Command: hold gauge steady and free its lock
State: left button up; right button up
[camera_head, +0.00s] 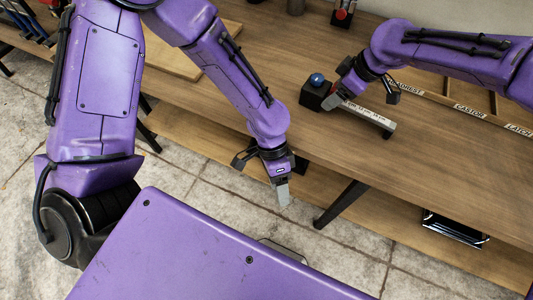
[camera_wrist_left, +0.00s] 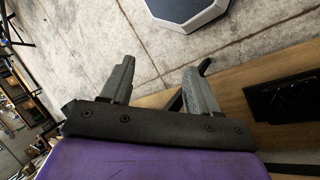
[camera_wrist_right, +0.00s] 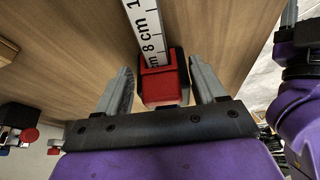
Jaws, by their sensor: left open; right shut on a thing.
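The gauge lies on the wooden table, with a white scale bar (camera_head: 372,115) and a black block (camera_head: 314,96) topped by a blue knob (camera_head: 317,79). My right gripper (camera_head: 336,100) is at the block end of the bar. In the right wrist view its fingers stand either side of a red and black part (camera_wrist_right: 160,85), shut on the gauge; the scale bar (camera_wrist_right: 150,40) runs away from it, marked in cm. My left gripper (camera_head: 283,192) is open and empty, off the table's front edge, pointing down over the floor. Its fingers (camera_wrist_left: 158,75) are apart in the left wrist view.
Labelled compartments, including CASTOR (camera_head: 471,111) and LATCH (camera_head: 519,130), line the table's right side. A red and black device (camera_head: 343,13) stands at the back. A wooden board (camera_head: 190,50) lies at left. A dark tray (camera_head: 455,229) sits on the lower shelf.

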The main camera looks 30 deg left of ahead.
pick_arm(q)
jog(key=a+f+n, duration=0.1)
jog(key=a+f+n+t+y, duration=0.1)
jog(key=a, duration=0.1)
jog(key=shift+a+f+n, duration=0.2)
jog(key=shift+n, duration=0.2)
